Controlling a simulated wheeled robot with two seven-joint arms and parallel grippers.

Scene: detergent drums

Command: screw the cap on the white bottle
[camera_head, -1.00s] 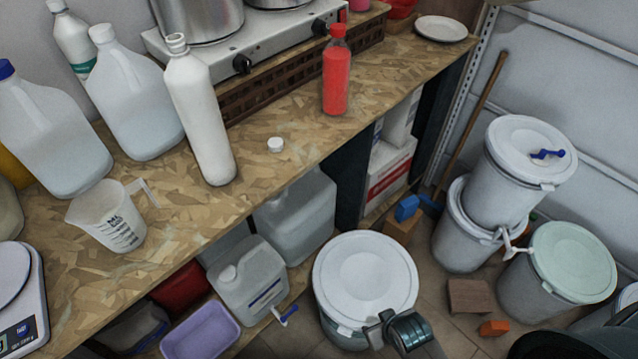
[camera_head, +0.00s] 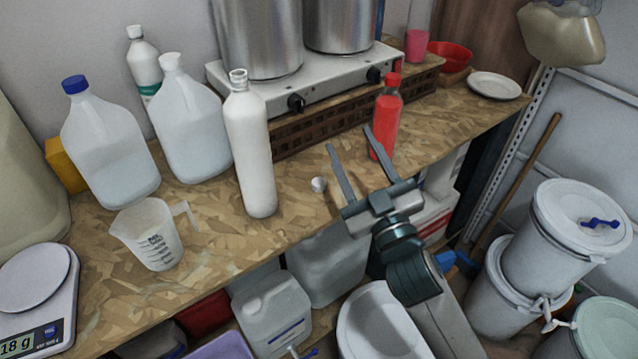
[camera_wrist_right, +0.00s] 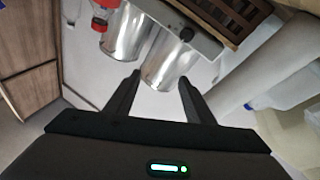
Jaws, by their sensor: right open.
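The white bottle (camera_head: 252,150) stands upright on the wooden bench, and its open mouth shows no cap on it. A small white cap (camera_head: 318,184) lies on the bench to the right of the bottle. My right gripper (camera_head: 349,138) is open and empty above the bench's front edge, its two fingers pointing up and left, close to the cap in the picture but apart from it. In the right wrist view the open fingers (camera_wrist_right: 159,78) have nothing between them. A large pale cylinder at the right there seems to be the white bottle. My left gripper is not in view.
A stove (camera_head: 290,85) with two steel pots is behind. Clear jugs (camera_head: 190,130), a measuring cup (camera_head: 150,235) and a scale (camera_head: 40,300) stand at left. Drums (camera_head: 575,220) stand at right.

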